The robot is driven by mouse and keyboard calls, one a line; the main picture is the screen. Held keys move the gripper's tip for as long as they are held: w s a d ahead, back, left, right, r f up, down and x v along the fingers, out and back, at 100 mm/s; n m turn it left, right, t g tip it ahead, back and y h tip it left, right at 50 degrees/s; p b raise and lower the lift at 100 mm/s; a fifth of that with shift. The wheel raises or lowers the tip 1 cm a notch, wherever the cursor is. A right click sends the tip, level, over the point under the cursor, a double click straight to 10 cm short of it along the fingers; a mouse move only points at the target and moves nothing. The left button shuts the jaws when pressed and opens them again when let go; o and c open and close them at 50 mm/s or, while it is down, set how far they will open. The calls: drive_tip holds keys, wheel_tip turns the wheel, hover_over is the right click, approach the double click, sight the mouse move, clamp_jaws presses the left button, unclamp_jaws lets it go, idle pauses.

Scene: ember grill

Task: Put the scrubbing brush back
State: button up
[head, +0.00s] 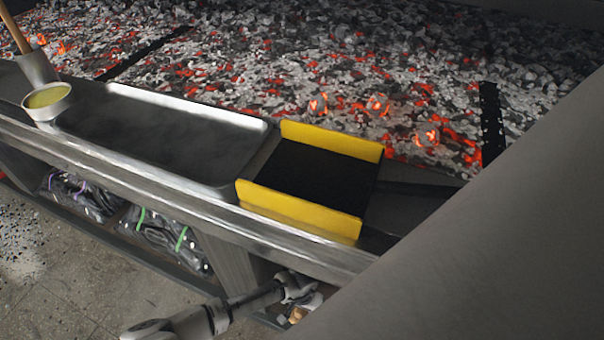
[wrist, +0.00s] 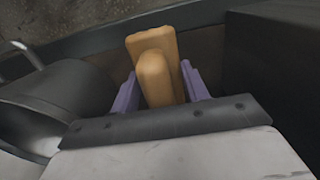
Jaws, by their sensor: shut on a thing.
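The scrubbing brush (wrist: 153,55) is a tan wooden block with a raised, rounded grip. In the wrist view it stands between the two purple fingers of my gripper (wrist: 160,88), which is shut on the grip. Its bristles do not show. In the head view my gripper (head: 300,291) is low, below the grill counter's front edge, by the lower shelf. A small tan patch beside it may be the brush; it is mostly hidden there.
A grey metal pot (wrist: 70,95) stands close on the left in the wrist view. Above, the counter holds an empty metal tray (head: 160,135), a yellow-sided black holder (head: 300,215) and a small bowl (head: 47,98). Glowing coals (head: 330,70) lie behind.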

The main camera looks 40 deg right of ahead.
drive_tip(key=shift+f+b, duration=0.5)
drive_tip(key=shift+f, duration=1.7)
drive_tip(key=o, duration=1)
drive_tip(key=shift+f, duration=0.15)
drive_tip(key=shift+c, duration=0.2)
wheel_tip(320, 180, up, 12)
drive_tip(key=p, duration=0.2)
drive_tip(key=shift+p, duration=0.35)
